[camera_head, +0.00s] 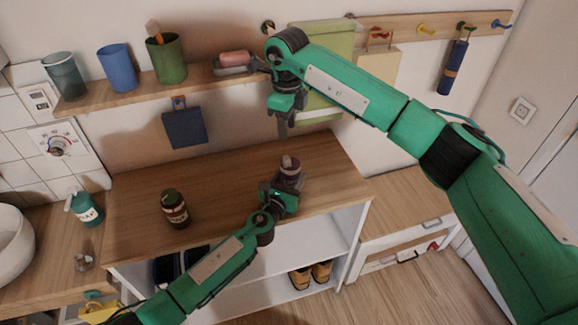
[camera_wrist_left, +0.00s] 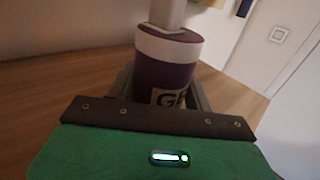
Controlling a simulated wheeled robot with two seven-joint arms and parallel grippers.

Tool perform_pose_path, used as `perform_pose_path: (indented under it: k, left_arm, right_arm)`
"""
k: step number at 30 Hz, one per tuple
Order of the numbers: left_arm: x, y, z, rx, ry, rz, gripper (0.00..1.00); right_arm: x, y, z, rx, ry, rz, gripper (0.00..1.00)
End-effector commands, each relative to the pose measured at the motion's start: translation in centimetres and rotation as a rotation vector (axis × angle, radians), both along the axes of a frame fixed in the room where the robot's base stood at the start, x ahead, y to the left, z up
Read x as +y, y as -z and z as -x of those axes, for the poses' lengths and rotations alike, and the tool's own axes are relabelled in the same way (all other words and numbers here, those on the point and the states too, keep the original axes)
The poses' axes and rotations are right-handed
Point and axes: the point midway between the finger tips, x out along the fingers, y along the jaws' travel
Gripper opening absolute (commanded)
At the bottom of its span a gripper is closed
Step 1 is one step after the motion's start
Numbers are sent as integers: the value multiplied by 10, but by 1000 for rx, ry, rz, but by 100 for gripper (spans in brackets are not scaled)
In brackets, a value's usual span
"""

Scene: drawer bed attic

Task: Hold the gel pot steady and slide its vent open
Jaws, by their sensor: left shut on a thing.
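The gel pot (camera_head: 289,172) is a small purple pot standing on the wooden cabinet top. In the left wrist view the pot (camera_wrist_left: 165,72) shows a white band near its top and a label with a "G". A pale upright part (camera_wrist_left: 167,14) rises from its lid; I cannot tell whether the vent is open. My left gripper (camera_head: 286,186) is shut on the pot, with a finger on each side of it (camera_wrist_left: 165,90). My right gripper (camera_head: 283,122) hangs apart from the pot, above and behind it in the picture; its finger gap is unclear.
A dark brown jar (camera_head: 174,210) stands on the cabinet top (camera_head: 225,185) left of the pot. A wall shelf (camera_head: 130,92) with cups and a soap dish (camera_head: 234,62) runs above. A green hanging board (camera_head: 325,45) is behind my right arm.

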Motion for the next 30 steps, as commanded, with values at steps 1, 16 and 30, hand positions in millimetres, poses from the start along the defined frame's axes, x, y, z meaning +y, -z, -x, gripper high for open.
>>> perform_pose_path:
  k: [1,16,30]
  left_arm:
    - [0,0,0,0,0,0,26]
    - [0,1,0,1,0,0,26]
    - [0,0,0,1,0,0,26]
  right_arm:
    - [-2,0,1,-17,33,-5,36]
    - [-16,-6,31,-226,599,-190,36]
    - [-17,3,43,-257,784,-289,36]
